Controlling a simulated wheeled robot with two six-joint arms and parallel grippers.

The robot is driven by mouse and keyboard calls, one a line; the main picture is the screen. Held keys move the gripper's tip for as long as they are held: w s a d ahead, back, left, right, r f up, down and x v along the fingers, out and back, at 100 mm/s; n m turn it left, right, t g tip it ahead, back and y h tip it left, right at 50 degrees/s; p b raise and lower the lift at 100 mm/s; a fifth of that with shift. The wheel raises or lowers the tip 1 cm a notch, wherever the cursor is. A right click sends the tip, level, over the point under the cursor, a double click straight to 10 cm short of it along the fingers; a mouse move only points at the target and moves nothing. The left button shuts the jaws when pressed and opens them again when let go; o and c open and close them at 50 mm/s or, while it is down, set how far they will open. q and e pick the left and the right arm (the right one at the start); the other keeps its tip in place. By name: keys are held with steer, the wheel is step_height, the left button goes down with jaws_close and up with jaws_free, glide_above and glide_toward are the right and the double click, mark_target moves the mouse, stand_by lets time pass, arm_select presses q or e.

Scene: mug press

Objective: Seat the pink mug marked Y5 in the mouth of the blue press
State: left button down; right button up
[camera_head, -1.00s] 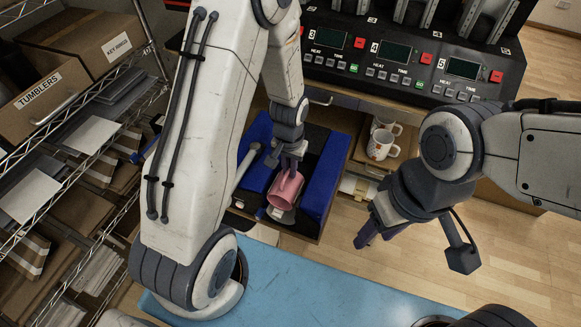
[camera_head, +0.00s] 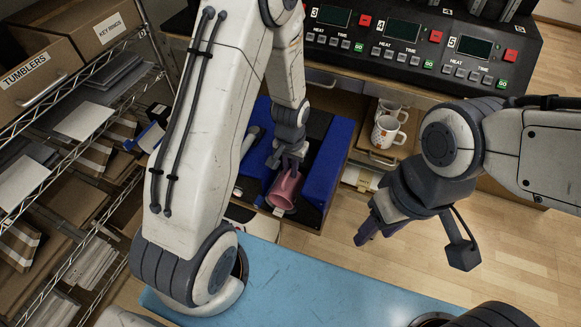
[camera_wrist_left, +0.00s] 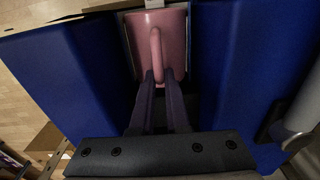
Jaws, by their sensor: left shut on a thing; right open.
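The pink mug (camera_head: 285,190) is in my left gripper (camera_head: 290,168), between two blue padded walls (camera_head: 328,165) of an open box. In the left wrist view the jaws (camera_wrist_left: 160,78) are shut on the handle of the pink mug (camera_wrist_left: 172,38), and blue walls (camera_wrist_left: 225,60) stand on both sides. No Y5 mark is readable. My right gripper (camera_head: 367,232) is open and empty, over the floor to the right. Grey presses (camera_head: 490,5) above the console are cut off at the top, and I cannot make out a blue one.
The numbered control console (camera_head: 410,40) runs along the back. White patterned mugs (camera_head: 386,132) stand in a compartment below it. A wire shelf (camera_head: 100,150) with boxes, including a TUMBLERS box (camera_head: 35,85), fills the left. Bare wooden floor (camera_head: 480,240) lies at right.

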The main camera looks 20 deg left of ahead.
arm_select(q)
steer(key=shift+f, duration=0.25)
jaws_free()
stand_by(0.4)
steer(key=shift+r, duration=0.15)
stand_by(0.5)
steer(key=shift+r+p, duration=3.45)
steer(key=shift+r, duration=0.45)
